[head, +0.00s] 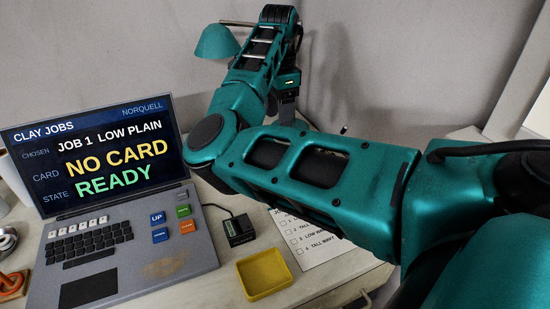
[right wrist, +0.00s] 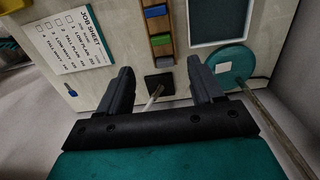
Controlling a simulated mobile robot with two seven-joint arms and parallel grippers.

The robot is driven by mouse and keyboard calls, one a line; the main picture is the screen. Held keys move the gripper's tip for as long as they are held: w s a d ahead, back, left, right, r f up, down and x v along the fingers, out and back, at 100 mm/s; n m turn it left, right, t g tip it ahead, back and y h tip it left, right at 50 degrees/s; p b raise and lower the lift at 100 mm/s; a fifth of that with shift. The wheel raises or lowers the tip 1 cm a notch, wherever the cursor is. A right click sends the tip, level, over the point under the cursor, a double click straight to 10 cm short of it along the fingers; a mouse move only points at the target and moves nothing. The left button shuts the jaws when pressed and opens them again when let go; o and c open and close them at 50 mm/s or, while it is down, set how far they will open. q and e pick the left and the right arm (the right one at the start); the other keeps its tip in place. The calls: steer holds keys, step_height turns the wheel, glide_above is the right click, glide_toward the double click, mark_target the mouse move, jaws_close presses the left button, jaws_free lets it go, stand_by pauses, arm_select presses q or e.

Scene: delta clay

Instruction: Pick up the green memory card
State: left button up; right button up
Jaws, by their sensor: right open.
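In the right wrist view, a narrow wooden rack (right wrist: 153,27) holds small coloured pieces in a row. The green one, which looks like the green memory card (right wrist: 160,40), sits between a blue piece (right wrist: 155,11) and a greyish one (right wrist: 165,62). My right gripper (right wrist: 162,76) is open and empty. The rack shows beyond the gap between its fingers, apart from them. In the head view my right gripper (head: 287,108) is at the back of the desk, partly behind my arm, and the rack is hidden there. My left gripper is not in view.
A laptop (head: 165,268) reads "NO CARD". A dark cabled box (head: 239,229), a yellow tray (head: 263,275) and a job sheet (head: 318,250) lie right of it. In the wrist view, a dark square pad (right wrist: 159,85), a teal disc (right wrist: 232,66) and a framed dark panel (right wrist: 218,20) flank the rack.

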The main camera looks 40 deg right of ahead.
step_height(320, 180, down, 5)
steer(key=shift+f+b, duration=0.1)
steer(key=shift+b, duration=0.4)
step_height(320, 180, down, 5)
steer(key=shift+f+b, duration=0.2)
steer(key=shift+b, duration=0.7)
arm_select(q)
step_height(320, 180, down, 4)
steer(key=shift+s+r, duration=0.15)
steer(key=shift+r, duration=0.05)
arm_select(e)
steer(key=shift+c, duration=0.5)
